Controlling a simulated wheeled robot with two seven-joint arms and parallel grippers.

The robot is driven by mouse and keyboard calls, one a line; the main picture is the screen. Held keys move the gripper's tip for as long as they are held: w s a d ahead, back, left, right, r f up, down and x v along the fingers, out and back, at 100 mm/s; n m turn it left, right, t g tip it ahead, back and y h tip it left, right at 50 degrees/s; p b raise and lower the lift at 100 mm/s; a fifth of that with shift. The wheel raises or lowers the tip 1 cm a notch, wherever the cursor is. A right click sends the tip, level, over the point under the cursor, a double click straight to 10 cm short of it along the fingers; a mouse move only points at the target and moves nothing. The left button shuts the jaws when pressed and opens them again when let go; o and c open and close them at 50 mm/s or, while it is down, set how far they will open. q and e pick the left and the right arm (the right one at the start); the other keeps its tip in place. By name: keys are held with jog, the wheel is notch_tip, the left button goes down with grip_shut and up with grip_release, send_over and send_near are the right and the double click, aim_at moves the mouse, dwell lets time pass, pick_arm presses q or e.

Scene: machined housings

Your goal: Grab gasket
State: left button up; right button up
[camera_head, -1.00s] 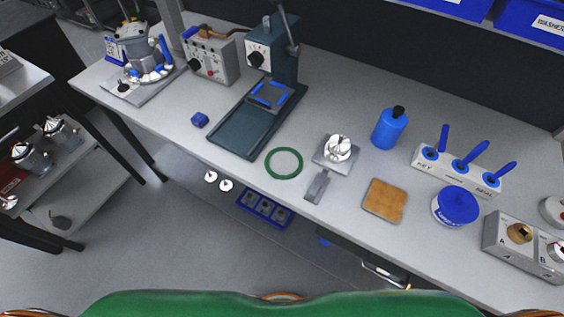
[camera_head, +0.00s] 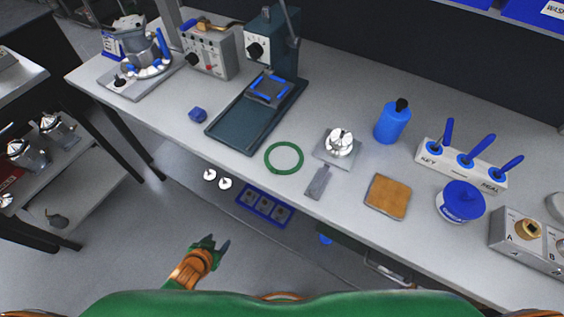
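The gasket is a thin green ring (camera_head: 268,166) lying flat on the grey workbench (camera_head: 340,97), near its front edge. It sits between the dark press base and a small square metal plate. My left gripper (camera_head: 217,242) is at the lower left of the view, over the floor in front of the bench. It is well short of the ring, with nothing between its fingers. Its two dark fingers look spread apart. My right gripper does not show.
A dark green press (camera_head: 232,125) stands behind and left of the ring. A grey scraper-like tool (camera_head: 318,183) and a metal plate with a silver knob (camera_head: 339,143) lie to its right. A tan pad (camera_head: 388,196) lies farther right. A small blue block (camera_head: 198,115) sits left.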

pick_arm(q)
jog(key=w+d+r+m+t+h+b, duration=0.1)
jog(key=w+d+r+t+h, duration=0.1)
jog(key=w+d+r, duration=0.35)
jog(key=m+t+h+b, duration=0.1)
jog(key=t+h, duration=0.2)
jog(key=h, duration=0.1)
send_near(273, 171)
jog(key=x, duration=0.7)
jog(key=shift+w+d+p, duration=0.3)
jog(key=shift+s+a, duration=0.1)
grip_shut()
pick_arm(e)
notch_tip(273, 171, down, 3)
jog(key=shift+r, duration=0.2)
